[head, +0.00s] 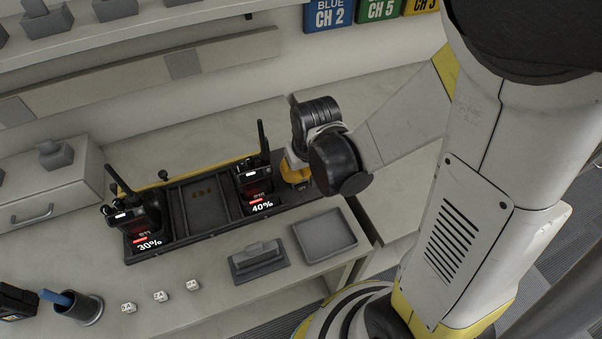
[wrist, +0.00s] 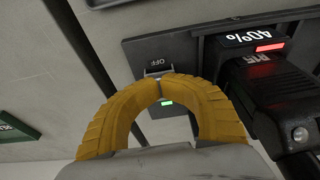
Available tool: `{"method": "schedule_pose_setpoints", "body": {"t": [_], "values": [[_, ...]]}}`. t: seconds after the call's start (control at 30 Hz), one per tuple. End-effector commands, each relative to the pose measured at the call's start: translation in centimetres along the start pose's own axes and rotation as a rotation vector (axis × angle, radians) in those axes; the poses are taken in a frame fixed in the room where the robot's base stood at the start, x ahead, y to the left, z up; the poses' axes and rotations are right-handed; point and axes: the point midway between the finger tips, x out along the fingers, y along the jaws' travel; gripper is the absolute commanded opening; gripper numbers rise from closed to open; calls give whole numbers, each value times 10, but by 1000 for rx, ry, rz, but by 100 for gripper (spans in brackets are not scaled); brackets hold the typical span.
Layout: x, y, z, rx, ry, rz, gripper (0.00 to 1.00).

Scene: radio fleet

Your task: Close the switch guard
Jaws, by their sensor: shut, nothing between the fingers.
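In the wrist view a dark switch panel (wrist: 138,52) carries an OFF label and a small lit green lamp. A small grey piece (wrist: 157,70), which looks like the switch guard, sits just below the label at my fingertips. Whether it is raised or down, I cannot tell. My gripper (wrist: 160,78) has its two yellow fingers curved together, tips meeting, empty, right at this piece; contact is unclear. In the head view my gripper (head: 296,180) is over the right end of the black charging dock (head: 185,240), and my wrist hides the switch there.
A radio (head: 257,180) marked 40% stands in the dock just left of my gripper, its antenna upright. Another radio (head: 135,215) marked 30% is at the left end. A grey tray (head: 325,236) and a grey block (head: 259,262) lie in front.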

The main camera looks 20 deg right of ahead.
Motion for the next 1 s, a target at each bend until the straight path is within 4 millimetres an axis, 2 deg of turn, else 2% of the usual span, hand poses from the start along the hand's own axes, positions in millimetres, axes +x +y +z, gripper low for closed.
{"method": "schedule_pose_setpoints", "body": {"t": [0.03,0.13,0.17,0.57,0.77,1.0], "values": [[0,0,2,0,-4,0,1],[0,0,2,0,-4,0,31],[0,0,2,0,-3,0,36],[-4,0,1,0,-2,0,36],[-30,0,2,0,-1,0,36],[-76,0,1,0,-2,0,36]]}}
